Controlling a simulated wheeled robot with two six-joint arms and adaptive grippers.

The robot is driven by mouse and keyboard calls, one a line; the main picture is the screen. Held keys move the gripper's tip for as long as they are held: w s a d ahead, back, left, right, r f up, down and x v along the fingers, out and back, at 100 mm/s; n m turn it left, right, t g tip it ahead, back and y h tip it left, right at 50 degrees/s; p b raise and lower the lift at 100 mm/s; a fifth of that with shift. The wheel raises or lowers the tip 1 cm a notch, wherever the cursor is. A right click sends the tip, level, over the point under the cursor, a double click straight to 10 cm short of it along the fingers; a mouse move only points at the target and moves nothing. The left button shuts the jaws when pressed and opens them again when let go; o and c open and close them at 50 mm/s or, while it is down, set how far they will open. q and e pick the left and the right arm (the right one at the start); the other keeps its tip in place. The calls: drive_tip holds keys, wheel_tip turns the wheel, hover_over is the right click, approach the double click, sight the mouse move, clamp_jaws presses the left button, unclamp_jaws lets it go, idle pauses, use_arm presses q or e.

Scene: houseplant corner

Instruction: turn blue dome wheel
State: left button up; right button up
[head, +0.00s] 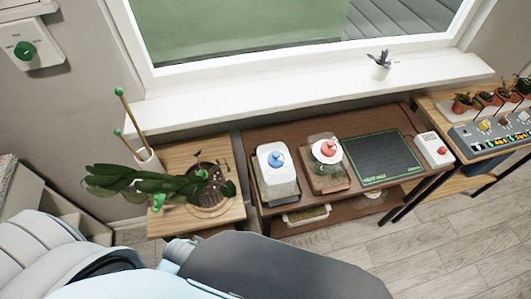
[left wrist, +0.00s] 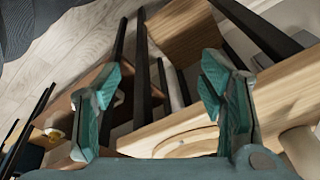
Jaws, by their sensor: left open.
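The blue dome wheel (head: 276,158) is a small blue knob on top of a pale, clear-sided dome box (head: 278,182) at the left of the brown table, in the head view. My left gripper (left wrist: 162,78) shows in the left wrist view with its two teal fingers wide apart and nothing between them. Below the fingers are wooden furniture and dark legs; I cannot make out the blue wheel there. In the head view my arm covers the bottom middle, and I cannot make out the left fingertips. My right gripper is not in view.
A red-knobbed dome (head: 326,152) stands right beside the blue one. A dark green-edged mat (head: 383,157) and a white box with a red button (head: 433,150) lie further right. A leafy plant (head: 155,183) crowds the wooden stand (head: 230,212) at left.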

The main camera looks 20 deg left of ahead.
use_arm(q)
wheel_tip(320, 180, up, 7)
drive_tip(key=w, duration=0.1)
wheel_tip(320, 180, up, 20)
drive_tip(key=n+g+h, duration=0.1)
drive_tip(key=n+g, duration=0.2)
drive_tip(key=n, duration=0.6)
hover_over(276, 153)
wheel_tip(276, 153, down, 13)
drive_tip(key=b, duration=0.3)
drive_tip(key=shift+d, duration=0.1)
drive_tip(key=shift+r, duration=0.1)
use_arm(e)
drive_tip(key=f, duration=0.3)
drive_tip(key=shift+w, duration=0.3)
